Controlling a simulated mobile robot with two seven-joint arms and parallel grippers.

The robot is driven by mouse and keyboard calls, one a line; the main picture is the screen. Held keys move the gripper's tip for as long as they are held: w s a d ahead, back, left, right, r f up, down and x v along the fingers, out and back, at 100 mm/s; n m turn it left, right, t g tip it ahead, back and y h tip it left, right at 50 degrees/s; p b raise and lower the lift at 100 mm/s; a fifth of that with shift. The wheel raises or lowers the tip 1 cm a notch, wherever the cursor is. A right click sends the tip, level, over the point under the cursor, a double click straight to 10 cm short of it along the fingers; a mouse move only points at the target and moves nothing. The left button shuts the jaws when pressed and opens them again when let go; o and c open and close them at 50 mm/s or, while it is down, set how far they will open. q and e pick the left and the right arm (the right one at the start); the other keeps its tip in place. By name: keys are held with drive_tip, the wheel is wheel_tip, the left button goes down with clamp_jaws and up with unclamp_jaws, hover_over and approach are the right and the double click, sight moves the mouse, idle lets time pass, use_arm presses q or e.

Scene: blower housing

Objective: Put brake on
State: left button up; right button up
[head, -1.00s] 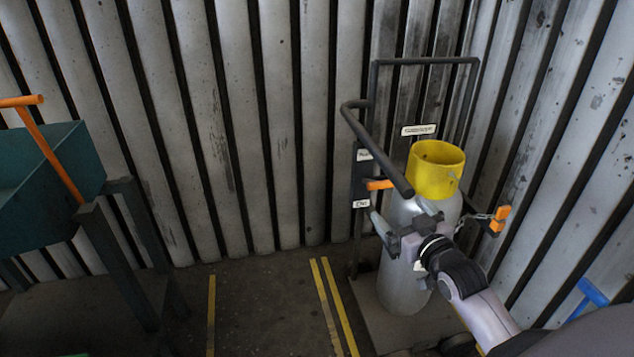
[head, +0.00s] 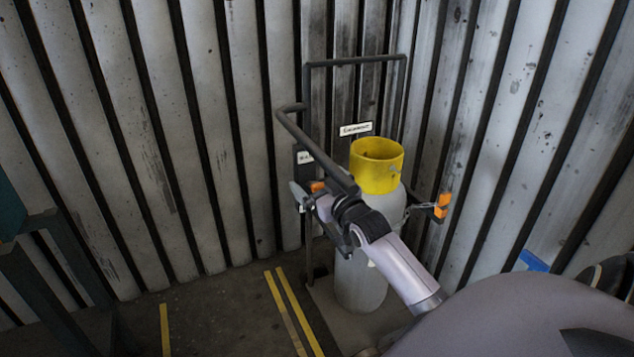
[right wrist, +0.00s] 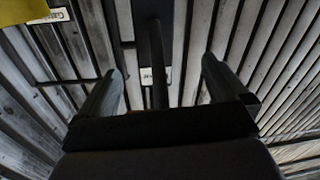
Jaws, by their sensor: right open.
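An orange lever (head: 318,186) shows at the left side of the cylinder trolley (head: 357,62), at a dark plate with a white label (head: 305,157). My right gripper (head: 314,210) is open just below and in front of the lever, and its body and arm hide part of the trolley's left side. I cannot tell whether it touches the lever. In the right wrist view, the two fingers (right wrist: 160,85) are spread, with a dark bar (right wrist: 157,50) and a white label (right wrist: 147,75) between them beyond the tips. My left gripper is out of view.
The trolley carries a grey cylinder (head: 360,280) with a yellow collar (head: 377,166). Its dark handle (head: 312,147) juts toward me above the gripper. An orange-ended latch (head: 441,206) is on the right. Corrugated walls close the corner behind. A dark green frame (head: 40,255) stands left.

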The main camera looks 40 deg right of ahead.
drive_tip(key=shift+w, duration=0.1)
drive_tip(key=c, duration=1.4)
drive_tip(key=shift+o, duration=0.2)
drive_tip(key=shift+f+b, duration=0.25)
drive_tip(key=shift+b, duration=0.3)
use_arm(q)
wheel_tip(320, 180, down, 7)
drive_tip(key=b, duration=0.6)
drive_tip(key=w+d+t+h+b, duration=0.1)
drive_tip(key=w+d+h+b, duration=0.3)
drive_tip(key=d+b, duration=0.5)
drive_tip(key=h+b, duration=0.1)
drive_tip(key=b, duration=0.3)
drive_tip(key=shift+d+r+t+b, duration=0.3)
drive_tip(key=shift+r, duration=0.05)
use_arm(e)
wheel_tip(320, 180, down, 7)
drive_tip(key=n+t, duration=0.1)
drive_tip(key=t, duration=0.7)
drive_tip(key=shift+s+t+h, duration=0.4)
drive_tip(key=shift+w+a+f, duration=0.1)
drive_tip(key=shift+a, duration=0.1)
